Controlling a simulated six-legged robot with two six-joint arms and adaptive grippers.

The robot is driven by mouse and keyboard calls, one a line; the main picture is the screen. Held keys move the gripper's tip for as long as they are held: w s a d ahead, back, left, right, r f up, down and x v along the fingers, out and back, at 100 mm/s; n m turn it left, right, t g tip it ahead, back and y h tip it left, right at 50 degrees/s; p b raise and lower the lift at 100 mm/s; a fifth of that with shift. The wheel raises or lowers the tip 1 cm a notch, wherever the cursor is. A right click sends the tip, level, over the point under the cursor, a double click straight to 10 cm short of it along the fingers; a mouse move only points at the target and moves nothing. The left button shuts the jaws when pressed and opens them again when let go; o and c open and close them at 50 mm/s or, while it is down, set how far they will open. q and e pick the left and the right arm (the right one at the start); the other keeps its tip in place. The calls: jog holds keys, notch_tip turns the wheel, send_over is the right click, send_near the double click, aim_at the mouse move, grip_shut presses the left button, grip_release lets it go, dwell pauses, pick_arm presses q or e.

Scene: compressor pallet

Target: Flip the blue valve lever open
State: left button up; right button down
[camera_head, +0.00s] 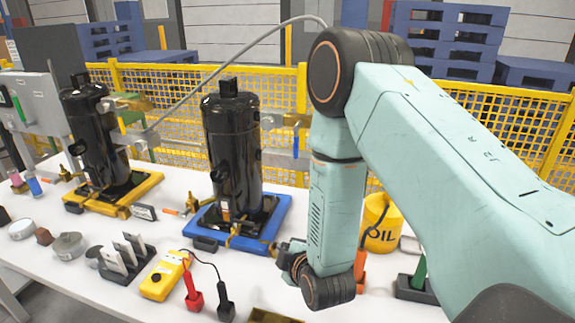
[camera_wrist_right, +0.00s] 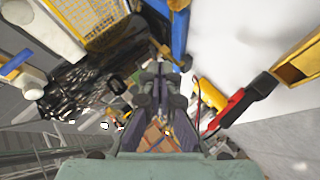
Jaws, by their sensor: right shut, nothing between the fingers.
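A black compressor (camera_head: 232,150) stands upright on a blue base (camera_head: 275,215). A small blue lever (camera_head: 296,143) shows beside the pipe fitting on its right side, pointing roughly downward. My right arm passes close to the right of it. My right gripper (camera_head: 284,257) is low, near the front right corner of the blue base, partly hidden by its wrist. In the right wrist view its fingers (camera_wrist_right: 160,85) are together and empty, apart from the lever. A blue bar (camera_wrist_right: 16,63) at that view's left edge may be the lever; I cannot tell. My left gripper is out of view.
A second black compressor (camera_head: 92,135) stands on a yellow base (camera_head: 140,193) at left. A yellow meter (camera_head: 165,275) with red and black probes lies in front. A yellow oil can (camera_head: 382,222) stands behind my right arm. Yellow mesh fencing (camera_head: 455,115) runs behind the white table.

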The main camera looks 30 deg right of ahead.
aim_at(298, 140)
jog(key=w+d+r+n+t+h, duration=0.1)
jog(key=w+r, duration=0.3)
jog(key=r, duration=0.4)
jog(key=w+d+r+n+t+h, duration=0.2)
jog(key=w+d+r+n+t, duration=0.1)
jog(key=r, duration=0.5)
jog(key=shift+w+d+t+h, duration=0.3)
jog(key=shift+w+d+t, duration=0.3)
jog(key=shift+w+d, duration=0.15)
jog(key=shift+a, duration=0.1)
jog(key=w+d+p, duration=0.1)
jog(key=w+d, duration=0.5)
jog(key=w, duration=0.1)
jog(key=shift+d, duration=0.2)
jog(key=shift+w+a, duration=0.1)
jog(key=shift+w, duration=0.05)
